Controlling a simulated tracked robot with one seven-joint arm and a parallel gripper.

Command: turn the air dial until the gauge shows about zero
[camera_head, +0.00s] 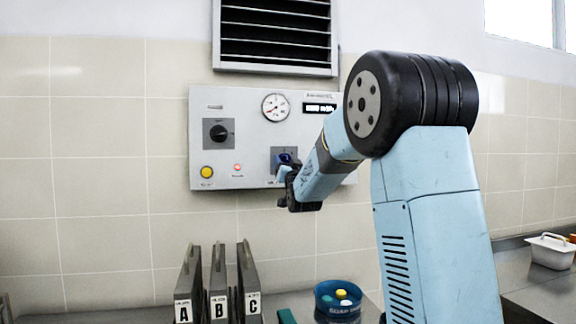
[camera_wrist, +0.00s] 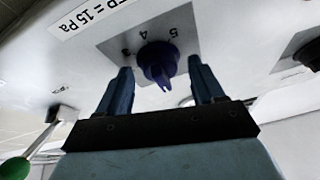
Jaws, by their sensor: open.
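The air dial is a dark blue-purple knob (camera_wrist: 158,62) on a grey plate marked with numerals, among them 3, 4 and 5. In the head view its blue top (camera_head: 284,157) shows partly behind my gripper. My gripper (camera_wrist: 160,68) is open, its two fingers on either side of the knob; I cannot tell whether they touch it. In the head view my gripper (camera_head: 284,171) is at the panel's lower right. The round white gauge (camera_head: 275,107) is above the dial; its red needle seems to point to the lower left, but its value is too small to read.
The grey wall panel (camera_head: 255,140) also carries a black rotary switch (camera_head: 219,132), a yellow button (camera_head: 207,172) and a red lamp (camera_head: 238,167). Below stand binders (camera_head: 218,285) and a blue bowl (camera_head: 325,300). A green ball on a rod (camera_wrist: 15,168) shows in the wrist view.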

